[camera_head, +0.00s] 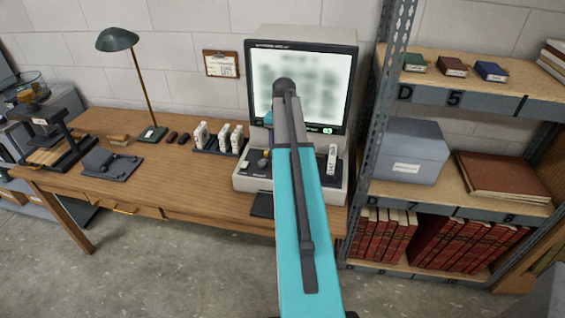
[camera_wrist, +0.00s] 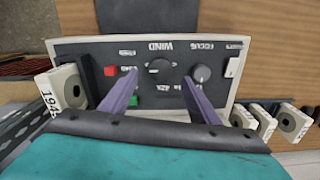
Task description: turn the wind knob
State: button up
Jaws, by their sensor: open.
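The wind knob, a dark round knob (camera_wrist: 160,66) under the upside-down label WIND, sits on the dark control panel (camera_wrist: 85,57) of the reader (camera_head: 247,184). In the wrist view my gripper (camera_wrist: 160,78) is open, its two purple fingers pointing at the panel. One fingertip is to the left of the knob and the other to its right, with a gap on both sides. I cannot tell whether the fingertips are at the knob's depth. In the head view my teal arm covers the knob and the gripper.
The focus knob (camera_wrist: 202,73) is close to the right finger. A red button (camera_wrist: 110,70) and green button (camera_wrist: 133,100) are near the left finger. A white reel box marked 194-something (camera_wrist: 62,88) stands at the panel's left. A metal shelf (camera_head: 372,150) stands right of the reader.

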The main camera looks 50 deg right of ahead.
jog(key=shift+f+p, duration=0.7)
jog(key=shift+f, duration=2.25)
